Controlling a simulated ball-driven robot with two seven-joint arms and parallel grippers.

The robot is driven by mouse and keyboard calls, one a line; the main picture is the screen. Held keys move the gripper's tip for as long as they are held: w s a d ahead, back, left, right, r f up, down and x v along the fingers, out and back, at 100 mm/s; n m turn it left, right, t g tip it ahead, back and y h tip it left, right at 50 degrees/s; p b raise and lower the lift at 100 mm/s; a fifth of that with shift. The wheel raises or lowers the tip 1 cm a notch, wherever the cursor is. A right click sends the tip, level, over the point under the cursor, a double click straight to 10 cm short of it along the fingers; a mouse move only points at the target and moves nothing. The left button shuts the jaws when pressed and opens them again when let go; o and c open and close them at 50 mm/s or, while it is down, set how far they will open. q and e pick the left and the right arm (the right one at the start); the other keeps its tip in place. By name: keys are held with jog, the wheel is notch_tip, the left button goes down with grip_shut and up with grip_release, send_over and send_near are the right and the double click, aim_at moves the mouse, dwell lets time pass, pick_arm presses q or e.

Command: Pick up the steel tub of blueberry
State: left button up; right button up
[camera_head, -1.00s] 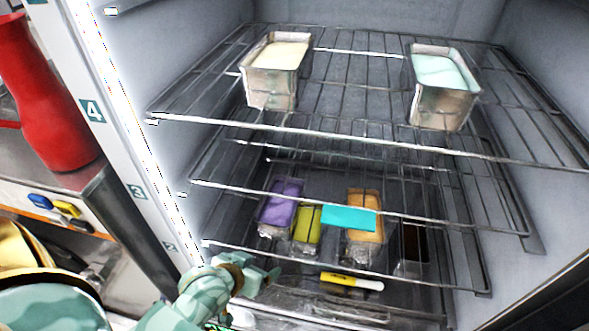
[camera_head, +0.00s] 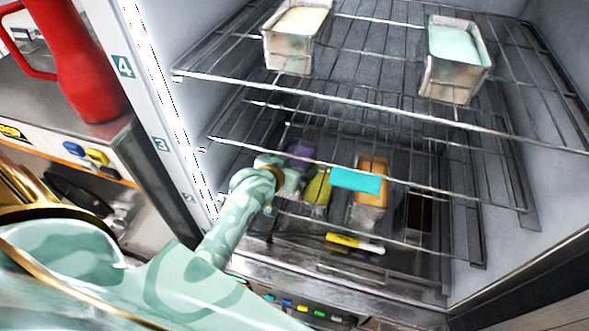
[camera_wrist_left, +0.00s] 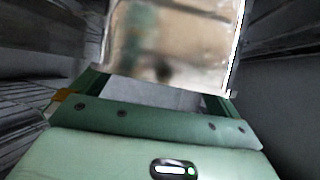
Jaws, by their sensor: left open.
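The steel tub with purple contents, which looks like the blueberry one, (camera_head: 299,152) stands low in the cabinet, at the left of a row of tubs. My left gripper (camera_head: 281,174) is at its near end and covers much of its front. In the left wrist view, the tub's shiny steel wall (camera_wrist_left: 170,45) fills the space just ahead of the open fingers (camera_wrist_left: 158,92). I cannot tell whether they touch it. My right gripper is not in view.
A yellow-green tub (camera_head: 317,187) stands close right of the purple one, then an orange tub (camera_head: 369,200). A cyan card (camera_head: 356,180) and wire shelf bars (camera_head: 400,172) lie over them. Cream (camera_head: 291,45) and mint (camera_head: 454,65) tubs stand above.

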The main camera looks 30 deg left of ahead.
pick_arm(q)
jog(key=x, duration=0.2)
jog(key=shift+w+a+f, duration=0.2)
jog(key=shift+s+r, duration=0.1)
jog(key=shift+s, duration=0.05)
jog(key=shift+c, duration=0.9)
jog(key=shift+s+d, duration=0.1)
jog(key=c, duration=1)
jog(key=shift+c, duration=0.3)
jog(key=shift+r, duration=0.1)
